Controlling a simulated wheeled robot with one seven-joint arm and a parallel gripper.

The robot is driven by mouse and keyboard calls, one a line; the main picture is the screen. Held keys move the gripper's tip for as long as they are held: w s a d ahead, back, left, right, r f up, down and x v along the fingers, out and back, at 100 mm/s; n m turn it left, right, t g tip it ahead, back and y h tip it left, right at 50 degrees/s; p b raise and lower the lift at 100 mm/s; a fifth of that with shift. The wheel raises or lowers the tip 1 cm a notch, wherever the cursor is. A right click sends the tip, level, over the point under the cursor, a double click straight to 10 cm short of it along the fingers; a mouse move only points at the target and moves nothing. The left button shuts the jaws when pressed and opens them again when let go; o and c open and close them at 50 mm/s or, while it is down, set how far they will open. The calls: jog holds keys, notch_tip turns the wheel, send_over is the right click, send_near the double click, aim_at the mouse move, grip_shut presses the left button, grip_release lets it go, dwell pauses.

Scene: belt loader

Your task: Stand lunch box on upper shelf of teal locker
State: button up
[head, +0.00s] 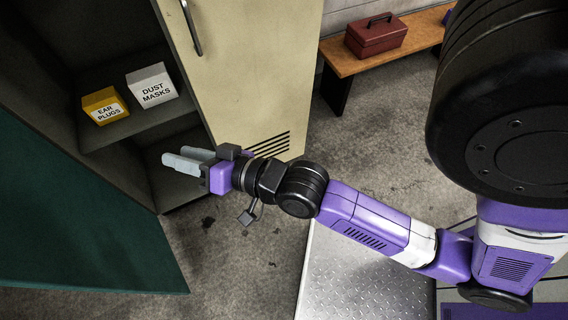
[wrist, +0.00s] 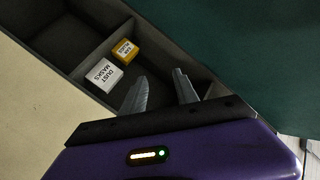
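The lunch box, a dark red box (head: 376,35) with a black handle, stands on a wooden bench at the upper right in the head view. The teal locker's door (head: 75,220) stands open at the left; it also shows in the wrist view (wrist: 245,55). Its grey inside has a shelf (head: 133,122) bearing two small boxes. My gripper (head: 176,155) is at the locker opening, below the shelf's front edge in the picture. In the wrist view my gripper (wrist: 160,75) has its two fingers apart with nothing between them.
A yellow ear plugs box (head: 104,106) and a white dust masks box (head: 152,86) sit on the shelf. A cream door (head: 250,70) with a handle and vents is beside the opening. The bench (head: 345,67) is at the back; concrete floor lies clear before it.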

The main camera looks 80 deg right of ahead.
jog(key=s+a+f+n, duration=0.2)
jog(key=s+a+n, duration=0.1)
jog(key=s, duration=0.7)
jog(key=shift+s+a+f+n+y, duration=0.15)
jog(key=shift+s+a+n+y, duration=0.15)
jog(key=shift+n, duration=0.3)
jog(key=s+n, duration=0.1)
jog(key=s, duration=0.2)
jog(key=s+a+r+n+y, duration=0.1)
jog(key=s+n, duration=0.1)
jog(key=s, duration=0.1)
jog(key=s+a+n+g, duration=0.1)
jog(key=s+n, duration=0.1)
jog(key=s, duration=0.2)
jog(key=shift+a+r+y, duration=0.1)
jog(key=shift+r+y, duration=0.2)
jog(key=shift+r, duration=0.1)
jog(key=shift+c, duration=0.5)
jog(key=shift+s+a+r+n, duration=0.1)
jog(key=shift+s+r+n, duration=0.1)
jog(key=shift+n, duration=0.2)
grip_shut()
